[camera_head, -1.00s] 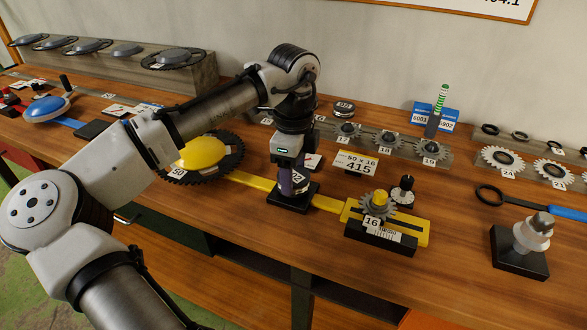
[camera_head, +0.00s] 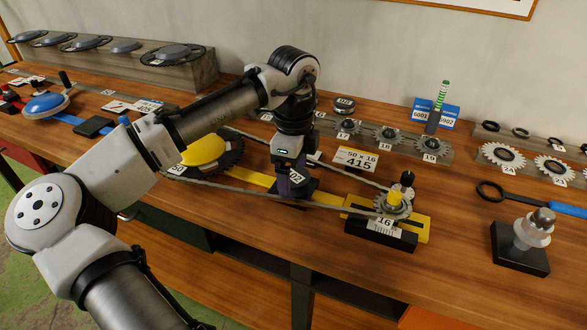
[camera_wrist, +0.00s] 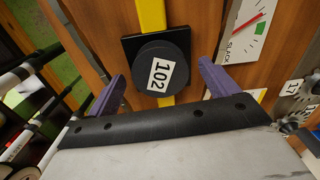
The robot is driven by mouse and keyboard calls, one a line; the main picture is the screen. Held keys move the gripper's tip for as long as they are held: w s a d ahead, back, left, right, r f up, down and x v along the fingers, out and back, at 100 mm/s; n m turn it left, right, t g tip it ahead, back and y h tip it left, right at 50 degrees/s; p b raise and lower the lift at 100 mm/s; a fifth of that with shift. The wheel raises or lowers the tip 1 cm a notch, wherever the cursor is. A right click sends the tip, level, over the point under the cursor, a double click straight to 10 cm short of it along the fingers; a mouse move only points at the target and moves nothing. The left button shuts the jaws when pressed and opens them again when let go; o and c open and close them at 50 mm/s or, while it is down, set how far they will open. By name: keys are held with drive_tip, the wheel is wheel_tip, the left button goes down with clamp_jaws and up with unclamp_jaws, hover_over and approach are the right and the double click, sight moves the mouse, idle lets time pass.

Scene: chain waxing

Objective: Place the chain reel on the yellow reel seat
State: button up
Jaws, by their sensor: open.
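The chain reel (camera_wrist: 178,50) is a dark round disc labelled 102. It sits on the black square reel seat (camera_wrist: 130,44) on the yellow rail (camera_wrist: 152,14). My gripper (camera_wrist: 162,76) is open, with one purple finger on either side of the reel and visible gaps between. In the head view my gripper (camera_head: 292,186) is low over the seat. Part of the reel's label (camera_head: 295,177) shows there; the rest is mostly hidden. A grey chain (camera_head: 290,199) runs in a loop between the large chainring (camera_head: 232,155) with its yellow dome and the sprocket labelled 16 (camera_head: 393,207).
A card reading 50 x 16, 415 (camera_head: 355,159) stands behind the rail. A slack gauge (camera_wrist: 246,30) lies beside the seat. Sprockets (camera_head: 389,138) line the back. A black stand with a pale spool (camera_head: 531,232) is at right, near a blue-handled tool (camera_head: 565,212).

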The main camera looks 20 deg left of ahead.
sight(293, 176)
wheel_tip(293, 176, up, 14)
idle(0.6)
